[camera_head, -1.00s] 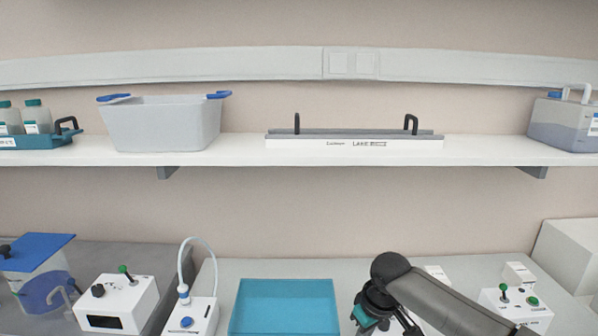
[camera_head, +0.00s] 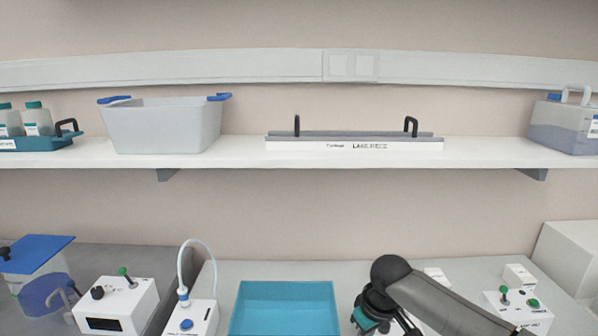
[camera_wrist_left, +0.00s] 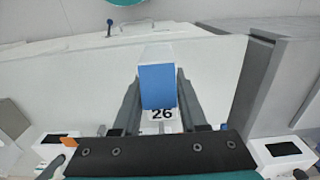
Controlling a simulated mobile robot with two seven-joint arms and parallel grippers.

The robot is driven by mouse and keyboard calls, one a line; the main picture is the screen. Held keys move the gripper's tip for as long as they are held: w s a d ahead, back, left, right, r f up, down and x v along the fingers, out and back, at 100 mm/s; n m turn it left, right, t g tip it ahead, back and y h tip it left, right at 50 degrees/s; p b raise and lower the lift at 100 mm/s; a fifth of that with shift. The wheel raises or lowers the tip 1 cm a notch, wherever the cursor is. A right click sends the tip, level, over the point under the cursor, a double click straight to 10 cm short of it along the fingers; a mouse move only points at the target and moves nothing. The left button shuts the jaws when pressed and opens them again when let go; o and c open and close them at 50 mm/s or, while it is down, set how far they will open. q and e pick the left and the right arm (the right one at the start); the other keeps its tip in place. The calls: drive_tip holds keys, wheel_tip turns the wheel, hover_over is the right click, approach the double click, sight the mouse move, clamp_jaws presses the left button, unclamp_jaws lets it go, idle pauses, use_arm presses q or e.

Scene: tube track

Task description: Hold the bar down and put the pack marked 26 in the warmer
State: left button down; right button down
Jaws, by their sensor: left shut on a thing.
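My left gripper (camera_wrist_left: 155,105) shows only in the left wrist view. Its two grey fingers are shut on the pack marked 26 (camera_wrist_left: 157,88), which has a blue face and a white label with the number. A broad white surface (camera_wrist_left: 85,75) lies beyond the pack; I cannot tell whether the pack touches it. In the head view my right gripper (camera_head: 367,318) is low, right of the blue tray, pointing down. Its fingertips are cut off or hidden, so its opening does not show. I cannot make out the bar or clearly identify the warmer.
The blue tray (camera_head: 285,284) is on the bench, with white devices with knobs (camera_head: 116,303) to its left and another (camera_head: 517,308) at the right. The shelf (camera_head: 240,156) above holds a grey tub (camera_head: 162,128) and a long white unit (camera_head: 352,145). A grey block (camera_wrist_left: 262,80) stands right of my left gripper.

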idle(0.4)
use_arm(q)
drive_tip(key=w+d+r, duration=0.6)
drive_tip(key=w+d, duration=0.2)
drive_tip(key=w, duration=0.1)
drive_tip(key=w+f, duration=0.4)
drive_tip(key=shift+w, duration=0.25)
drive_tip(key=shift+d, duration=0.1)
use_arm(e)
drive_tip(key=shift+f, duration=0.1)
drive_tip(key=shift+s+f, duration=0.1)
drive_tip(key=shift+f, duration=3.7)
drive_tip(key=shift+r, duration=0.1)
use_arm(q)
drive_tip(key=shift+w+f, duration=0.5)
drive_tip(key=shift+w, duration=1)
drive_tip(key=shift+w+f, duration=0.55)
drive_tip(key=shift+w, duration=0.95)
drive_tip(key=shift+w+f, duration=0.5)
drive_tip(key=shift+w, duration=1)
drive_tip(key=shift+f+b, duration=0.1)
drive_tip(key=shift+b, duration=0.55)
